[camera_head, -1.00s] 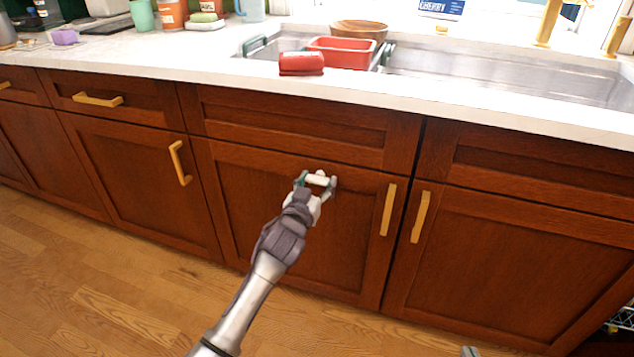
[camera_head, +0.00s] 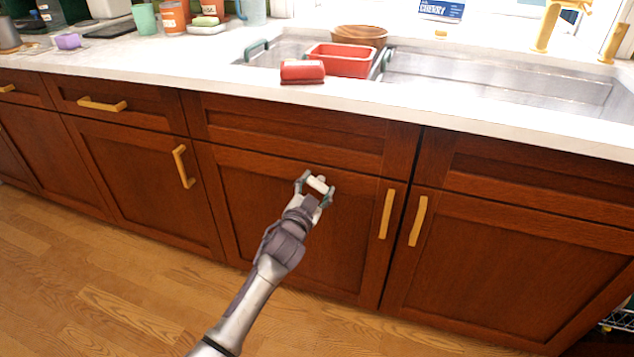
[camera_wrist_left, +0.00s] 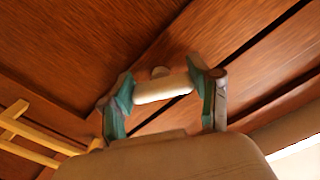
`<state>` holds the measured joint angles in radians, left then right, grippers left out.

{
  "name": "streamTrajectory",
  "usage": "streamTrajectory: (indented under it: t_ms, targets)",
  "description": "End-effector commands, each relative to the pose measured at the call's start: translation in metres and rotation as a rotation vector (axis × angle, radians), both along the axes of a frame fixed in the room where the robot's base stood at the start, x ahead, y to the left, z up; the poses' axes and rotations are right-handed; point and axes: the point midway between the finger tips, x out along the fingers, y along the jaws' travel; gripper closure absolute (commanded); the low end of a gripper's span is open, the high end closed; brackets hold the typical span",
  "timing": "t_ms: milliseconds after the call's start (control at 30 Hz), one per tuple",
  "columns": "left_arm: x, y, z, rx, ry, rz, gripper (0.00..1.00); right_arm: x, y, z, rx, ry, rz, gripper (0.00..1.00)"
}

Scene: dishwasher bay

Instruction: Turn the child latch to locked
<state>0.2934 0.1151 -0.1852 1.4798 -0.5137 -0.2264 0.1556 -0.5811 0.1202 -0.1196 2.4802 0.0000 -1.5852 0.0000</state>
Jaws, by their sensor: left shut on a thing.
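The child latch is a small white bar (camera_head: 319,185) on the dark wooden cabinet front below the sink, near the top of a door. It sits tilted, its right end lower than its left. A small pale knob shows just above it. My left gripper (camera_head: 315,184) reaches up from below and is shut on the bar, one finger at each end. In the left wrist view the white latch bar (camera_wrist_left: 163,91) is held between the two green-padded fingers of the left gripper (camera_wrist_left: 164,98). My right gripper is not in view.
Gold handles stand on the door to the right (camera_head: 387,213) and on the neighbouring door (camera_head: 418,221). Above is a white counter (camera_head: 215,68) with a red can (camera_head: 302,70), a red tub (camera_head: 341,60) and a sink (camera_head: 490,80). Wooden floor (camera_head: 110,280) lies clear at left.

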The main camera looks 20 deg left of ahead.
Motion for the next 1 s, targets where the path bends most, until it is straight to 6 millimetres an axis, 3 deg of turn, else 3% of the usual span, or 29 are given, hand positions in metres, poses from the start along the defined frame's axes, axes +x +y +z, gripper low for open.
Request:
streamTrajectory:
  t_ms: [733,1000]
  targets:
    - [0.0,0.002,0.003,0.707,-0.024,-0.001,0.73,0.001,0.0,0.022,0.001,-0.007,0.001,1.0]
    - [0.0,0.003,0.004,0.912,-0.031,-0.002,0.73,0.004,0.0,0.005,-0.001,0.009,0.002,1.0]
